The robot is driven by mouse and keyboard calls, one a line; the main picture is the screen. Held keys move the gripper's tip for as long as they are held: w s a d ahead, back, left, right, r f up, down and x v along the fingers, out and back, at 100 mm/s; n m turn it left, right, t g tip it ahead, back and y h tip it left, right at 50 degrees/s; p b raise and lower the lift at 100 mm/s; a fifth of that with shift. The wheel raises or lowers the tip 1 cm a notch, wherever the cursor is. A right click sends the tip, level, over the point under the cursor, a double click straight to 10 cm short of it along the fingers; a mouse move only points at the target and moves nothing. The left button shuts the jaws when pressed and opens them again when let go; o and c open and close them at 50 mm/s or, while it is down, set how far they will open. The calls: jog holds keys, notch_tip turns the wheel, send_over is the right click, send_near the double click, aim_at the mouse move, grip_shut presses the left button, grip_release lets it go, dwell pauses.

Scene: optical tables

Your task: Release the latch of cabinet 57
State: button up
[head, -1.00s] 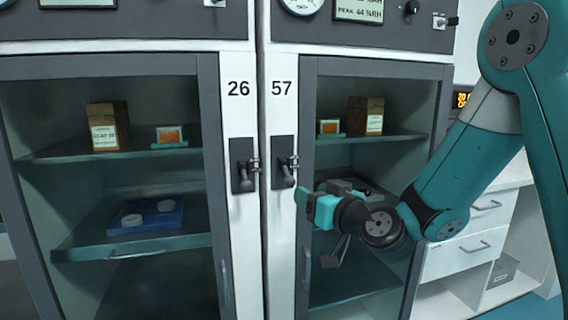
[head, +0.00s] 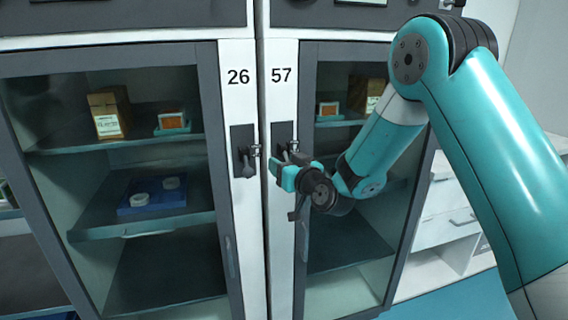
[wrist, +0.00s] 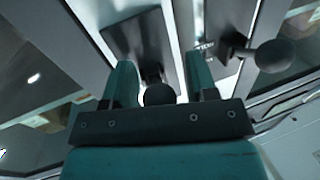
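Cabinet 57 (head: 310,250) is the right-hand glass-fronted cabinet, with its number on the white frame strip. Its latch (head: 282,134) is a dark plate with a handle, partly hidden behind my gripper in the head view. My gripper (head: 283,172) is at the lower part of this latch. In the wrist view, my gripper (wrist: 160,85) has its two teal fingers apart. A dark round knob (wrist: 158,95) on a dark latch plate (wrist: 140,42) shows between them, with gaps on both sides. Contact cannot be told. The door looks shut.
Cabinet 26 (head: 238,225) stands directly to the left, and its similar latch (head: 245,150) is close by. A second latch knob (wrist: 275,55) shows at right in the wrist view. Boxes and a blue tray (head: 152,195) sit behind glass. White drawers (head: 445,235) stand at right.

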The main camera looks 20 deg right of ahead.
aim_at(286, 152)
jog(key=c, duration=0.7)
jog(key=shift+a, duration=0.25)
jog(key=shift+c, duration=0.3)
jog(key=shift+d, duration=0.2)
jog(key=p, duration=0.3)
jog(key=r+g+p, duration=0.1)
jog(key=p, duration=0.2)
jog(key=shift+s+r+g, duration=0.2)
jog(key=shift+r+g, duration=0.05)
jog(key=shift+g, duration=0.05)
jog(key=g+p, duration=0.1)
jog(key=p, duration=0.2)
jog(key=r+m+g+p, duration=0.1)
jog(key=p, duration=0.3)
jog(key=shift+s+g+h, duration=0.25)
jog(key=shift+g+h, duration=0.05)
jog(key=shift+g, duration=0.1)
jog(key=g+p, duration=0.2)
jog(key=r+g+p, duration=0.1)
jog(key=g+p, duration=0.1)
jog(key=p, duration=0.1)
jog(key=shift+d+m+h, duration=0.1)
jog(key=shift+m+h, duration=0.2)
jog(key=shift+m, duration=0.1)
jog(key=shift+r+g+p, duration=0.25)
jog(key=shift+g+p, duration=1)
jog(key=shift+g, duration=0.25)
